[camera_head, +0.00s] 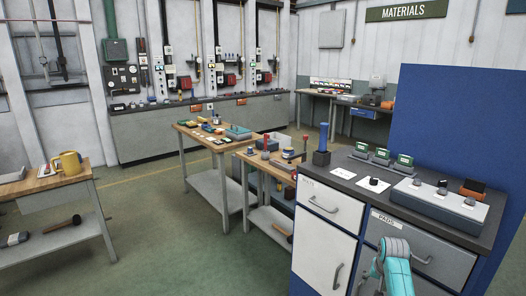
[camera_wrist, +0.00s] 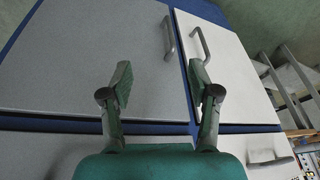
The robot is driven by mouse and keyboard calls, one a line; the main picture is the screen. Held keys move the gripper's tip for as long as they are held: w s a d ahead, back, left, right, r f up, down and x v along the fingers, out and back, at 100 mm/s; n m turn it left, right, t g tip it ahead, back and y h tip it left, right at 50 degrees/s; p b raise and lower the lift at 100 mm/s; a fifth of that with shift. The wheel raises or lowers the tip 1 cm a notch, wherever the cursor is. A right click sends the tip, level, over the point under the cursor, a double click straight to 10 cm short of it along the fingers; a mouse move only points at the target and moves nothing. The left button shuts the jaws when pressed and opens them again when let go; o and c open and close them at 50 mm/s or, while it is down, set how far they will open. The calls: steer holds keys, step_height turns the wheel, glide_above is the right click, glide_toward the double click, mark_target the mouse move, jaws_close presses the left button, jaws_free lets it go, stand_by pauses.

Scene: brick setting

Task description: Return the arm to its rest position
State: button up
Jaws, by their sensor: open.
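My gripper (camera_wrist: 160,85) is open and empty in the wrist view, its two fingers spread apart. Behind the fingers are the grey and white fronts of a cabinet (camera_wrist: 90,60) with metal handles. I cannot tell how far the fingers are from the fronts. In the head view a teal part of my arm (camera_head: 393,265) shows at the bottom right, in front of the drawer labelled PADS (camera_head: 425,254). My fingers are not visible in the head view.
The cabinet's dark worktop (camera_head: 345,166) holds a blue cylinder (camera_head: 321,158), several green devices and a grey box (camera_head: 440,204). A blue panel (camera_head: 455,130) stands behind it. Wooden workbenches (camera_head: 200,134) stand further left. The green floor (camera_head: 150,235) is open between the benches.

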steer(key=s+a+f+n+t, duration=0.1)
steer(key=s+a+f, duration=0.3)
steer(key=s+f, duration=0.35)
steer(key=s+a+f+t, duration=0.2)
steer(key=s+a+f, duration=0.3)
steer(key=s+f, duration=0.3)
steer(key=s+a+f+n+t, duration=0.1)
steer(key=s+a+f, duration=0.15)
steer(key=s, duration=0.65)
steer(key=s+a+f+n+t, duration=0.15)
steer(key=s+a, duration=0.25)
steer(key=s, duration=0.5)
steer(key=s+a+r+t, duration=0.1)
steer(key=s+a+r, duration=0.1)
steer(key=s+r, duration=0.5)
steer(key=s+a+r+t, duration=0.2)
steer(key=s+r, duration=0.1)
steer(key=s, duration=0.8)
steer(key=s+a+r+n+t, duration=0.1)
steer(key=s+r, duration=0.5)
steer(key=r, duration=0.3)
steer(key=s+a+r+n+t+y, duration=0.1)
steer(key=s+r, duration=0.5)
steer(key=r, duration=0.4)
steer(key=shift+r+t, duration=0.2)
steer(key=shift+t, duration=0.15)
